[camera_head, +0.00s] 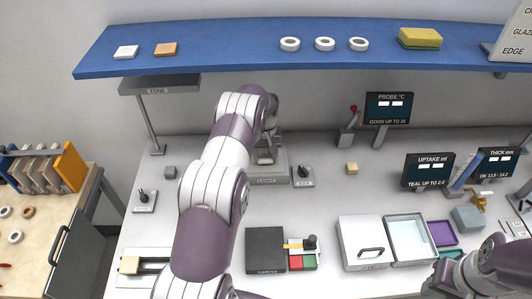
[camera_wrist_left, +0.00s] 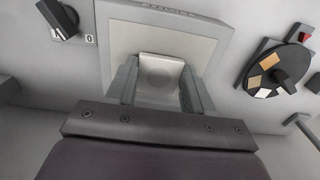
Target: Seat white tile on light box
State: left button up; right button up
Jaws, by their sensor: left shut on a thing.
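My left gripper (camera_head: 265,150) is at the light box (camera_head: 278,178) at the back of the bench; my arm hides much of both. In the left wrist view the fingers (camera_wrist_left: 160,88) are shut on a pale, greyish-white tile (camera_wrist_left: 161,70), which sits between them. The tile is in front of the light box's pale face (camera_wrist_left: 120,40). I cannot tell whether the tile touches the box. Another white tile (camera_head: 126,52) lies on the blue shelf. My right gripper (camera_head: 440,282) is low at the right, and its fingers are not clear.
A dial knob (camera_head: 303,173) stands just right of the light box. A dark disc with coloured chips (camera_wrist_left: 280,70) is at right in the wrist view. The blue shelf (camera_head: 220,52) overhangs the bench. Trays (camera_head: 410,240) and displays (camera_head: 430,170) fill the right side.

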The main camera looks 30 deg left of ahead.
pick_arm(q)
jog(key=shift+f, duration=0.1)
jog(key=shift+f+b, duration=0.3)
jog(key=shift+f, duration=0.15)
dwell(0.4)
jog(key=o, duration=1.1)
jog(key=shift+r, duration=0.1)
